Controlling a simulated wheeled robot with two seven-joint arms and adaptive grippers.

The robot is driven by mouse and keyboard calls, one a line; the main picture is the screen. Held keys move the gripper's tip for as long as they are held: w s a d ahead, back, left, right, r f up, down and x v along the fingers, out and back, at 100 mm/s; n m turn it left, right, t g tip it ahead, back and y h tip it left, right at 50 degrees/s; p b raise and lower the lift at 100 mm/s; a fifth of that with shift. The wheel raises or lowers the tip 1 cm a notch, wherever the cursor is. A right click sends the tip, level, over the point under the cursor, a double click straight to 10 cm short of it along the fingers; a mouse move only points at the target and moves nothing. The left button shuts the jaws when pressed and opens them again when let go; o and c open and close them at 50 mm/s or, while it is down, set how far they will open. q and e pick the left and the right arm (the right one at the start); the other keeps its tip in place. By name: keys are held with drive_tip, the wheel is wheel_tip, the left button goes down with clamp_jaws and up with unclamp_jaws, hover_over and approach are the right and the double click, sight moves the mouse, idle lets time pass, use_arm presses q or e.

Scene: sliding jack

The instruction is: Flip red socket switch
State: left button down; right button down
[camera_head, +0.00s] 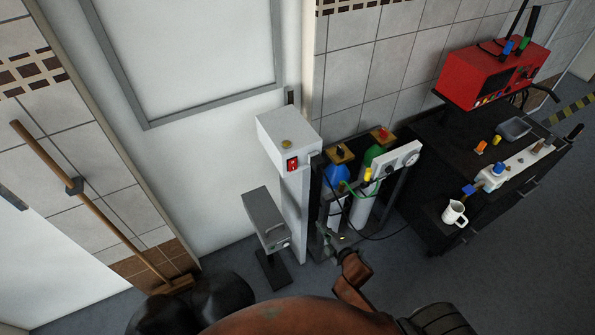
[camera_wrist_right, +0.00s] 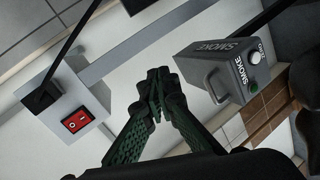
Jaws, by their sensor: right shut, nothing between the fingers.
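The red socket switch (camera_head: 293,163) is on the front of a white box (camera_head: 283,130) on top of a white post. In the right wrist view the red switch (camera_wrist_right: 76,120) is at the left, on the white box (camera_wrist_right: 62,100). My right gripper (camera_head: 323,232) is below and right of the switch in the head view, apart from it. In the wrist view the right gripper's dark green fingers (camera_wrist_right: 158,80) are closed together and empty, with the switch to their left. My left gripper is not in view.
A grey smoke box (camera_head: 264,217) on a stand is left of the post; it also shows in the wrist view (camera_wrist_right: 215,70). Right of the post is a dark rack with cylinders (camera_head: 362,195) and hoses. A dark cart (camera_head: 430,200) carries a red machine (camera_head: 490,75) and a white jug (camera_head: 454,213).

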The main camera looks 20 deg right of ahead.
sight(293, 169)
wheel_tip(293, 169, up, 18)
drive_tip(key=w+a+n+t+y+p, duration=0.1)
drive_tip(key=a+n+t, duration=0.1)
drive_tip(key=n+t, duration=0.1)
drive_tip(key=shift+w+a+n, duration=0.25)
drive_tip(key=shift+a+n, duration=0.05)
drive_tip(key=shift+a, duration=0.05)
drive_tip(key=w, duration=0.4)
drive_tip(key=w+f+p, duration=0.1)
drive_tip(key=w, duration=0.4)
drive_tip(key=w+a+p, duration=0.1)
drive_tip(key=w, duration=0.3)
drive_tip(key=shift+w+f, duration=0.35)
drive_tip(key=shift+w, duration=0.05)
